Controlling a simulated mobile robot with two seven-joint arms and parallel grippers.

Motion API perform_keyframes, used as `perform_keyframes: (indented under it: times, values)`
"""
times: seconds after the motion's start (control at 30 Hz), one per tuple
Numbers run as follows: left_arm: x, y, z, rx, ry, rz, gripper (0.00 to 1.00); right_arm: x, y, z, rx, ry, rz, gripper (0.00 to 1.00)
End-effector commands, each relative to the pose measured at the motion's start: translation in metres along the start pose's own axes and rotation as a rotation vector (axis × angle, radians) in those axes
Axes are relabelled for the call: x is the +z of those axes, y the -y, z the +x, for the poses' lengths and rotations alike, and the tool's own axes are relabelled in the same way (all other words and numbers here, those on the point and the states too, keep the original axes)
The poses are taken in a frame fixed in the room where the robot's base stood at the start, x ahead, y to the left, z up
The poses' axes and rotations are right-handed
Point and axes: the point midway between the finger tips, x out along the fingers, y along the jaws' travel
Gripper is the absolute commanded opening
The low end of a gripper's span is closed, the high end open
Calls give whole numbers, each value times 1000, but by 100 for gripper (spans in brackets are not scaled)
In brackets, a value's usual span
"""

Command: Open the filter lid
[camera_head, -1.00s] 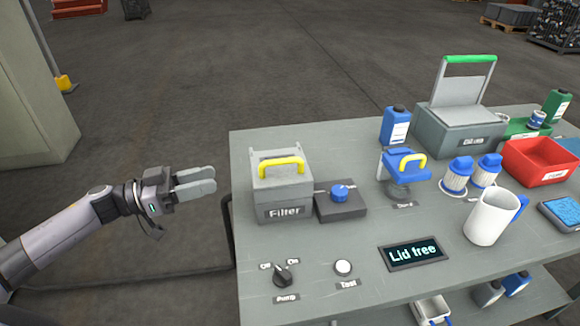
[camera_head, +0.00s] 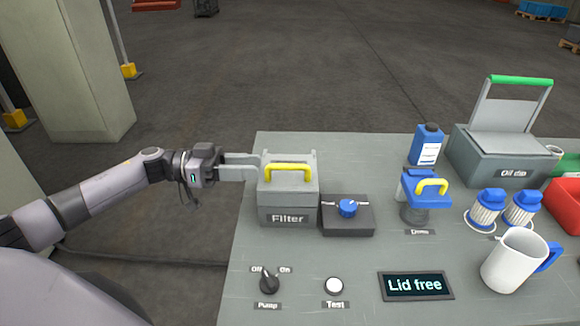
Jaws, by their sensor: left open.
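The grey filter box (camera_head: 287,211) stands at the left end of the table with a "Filter" label on its front. Its lid (camera_head: 288,187) is down and carries a yellow handle (camera_head: 289,168). My left gripper (camera_head: 255,168) is open at the left side of the lid, its fingers pointing right towards the handle. I cannot tell whether its fingertips touch the box. A dark block with a blue knob (camera_head: 348,208) sits beside the box on the right. The display (camera_head: 415,285) reads "Lid free". My right gripper is out of view.
A pump switch (camera_head: 269,283) and a test button (camera_head: 334,286) are at the front of the table. The table behind the knob block is clear.

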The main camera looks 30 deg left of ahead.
Motion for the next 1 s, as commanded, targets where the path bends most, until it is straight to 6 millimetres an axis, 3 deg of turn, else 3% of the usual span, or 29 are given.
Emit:
perform_keyframes:
  times: [0.5,0.87,1.0]
  values:
    - [-1,0,65,2,-3,-1,40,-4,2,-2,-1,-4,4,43]
    - [0,0,71,0,0,-1,40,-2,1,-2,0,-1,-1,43]
    - [0,0,71,1,0,-1,0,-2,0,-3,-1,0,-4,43]
